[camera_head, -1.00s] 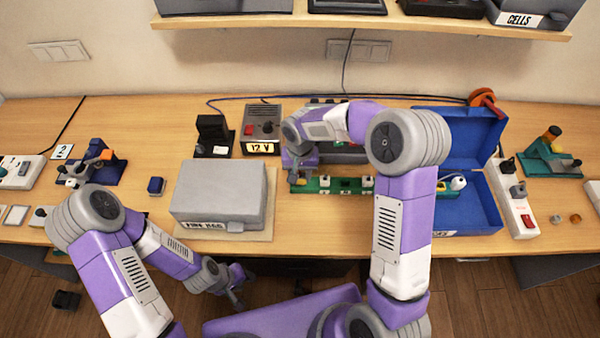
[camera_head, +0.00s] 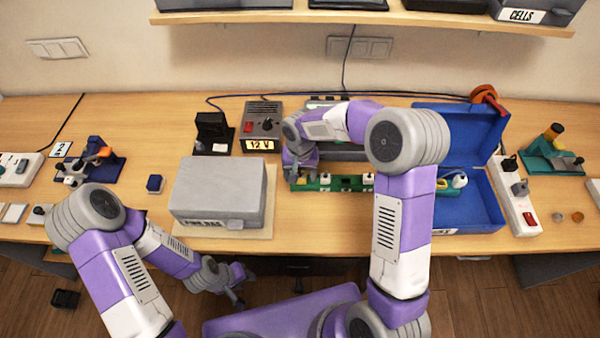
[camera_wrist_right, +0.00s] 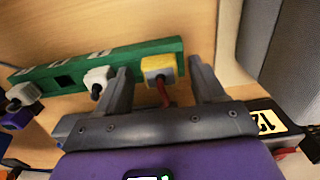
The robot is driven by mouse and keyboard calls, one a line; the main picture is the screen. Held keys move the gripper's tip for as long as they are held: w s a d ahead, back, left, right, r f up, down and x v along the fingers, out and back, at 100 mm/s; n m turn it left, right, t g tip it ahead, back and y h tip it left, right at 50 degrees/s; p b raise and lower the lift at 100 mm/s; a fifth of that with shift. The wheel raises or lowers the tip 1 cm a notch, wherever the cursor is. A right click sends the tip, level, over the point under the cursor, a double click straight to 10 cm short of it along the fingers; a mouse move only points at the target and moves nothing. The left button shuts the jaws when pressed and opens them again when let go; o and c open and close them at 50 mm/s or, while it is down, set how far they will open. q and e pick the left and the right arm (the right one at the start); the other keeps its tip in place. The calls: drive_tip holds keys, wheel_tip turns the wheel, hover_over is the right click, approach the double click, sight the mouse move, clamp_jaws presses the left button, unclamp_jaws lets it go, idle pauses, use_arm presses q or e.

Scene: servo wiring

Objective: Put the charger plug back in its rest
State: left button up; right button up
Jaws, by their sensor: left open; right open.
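My right gripper (camera_wrist_right: 163,72) is open, with its two fingers on either side of a yellow plug (camera_wrist_right: 157,66) in the right wrist view. The yellow plug sits at one end of a green socket strip (camera_wrist_right: 130,57) and has a red lead. Contact with the fingers cannot be told. A white plug (camera_wrist_right: 97,80) sits beside it on the strip, then a dark empty socket (camera_wrist_right: 65,80). In the head view the right gripper (camera_head: 300,172) is over the left end of the green strip (camera_head: 335,184). My left gripper (camera_head: 238,290) is open and empty, in front of the table. Which item is the charger plug's rest cannot be told.
A grey box (camera_head: 218,190) on a board stands left of the strip. Behind it are a 12 V supply (camera_head: 262,122) and a black stand (camera_head: 212,130). A blue open case (camera_head: 470,205) and a white power strip (camera_head: 515,200) are to the right. My right arm hides the area between.

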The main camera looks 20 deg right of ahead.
wheel_tip(320, 180, up, 8)
drive_tip(key=shift+f+p, duration=0.25)
drive_tip(key=shift+p, duration=0.2)
idle(0.3)
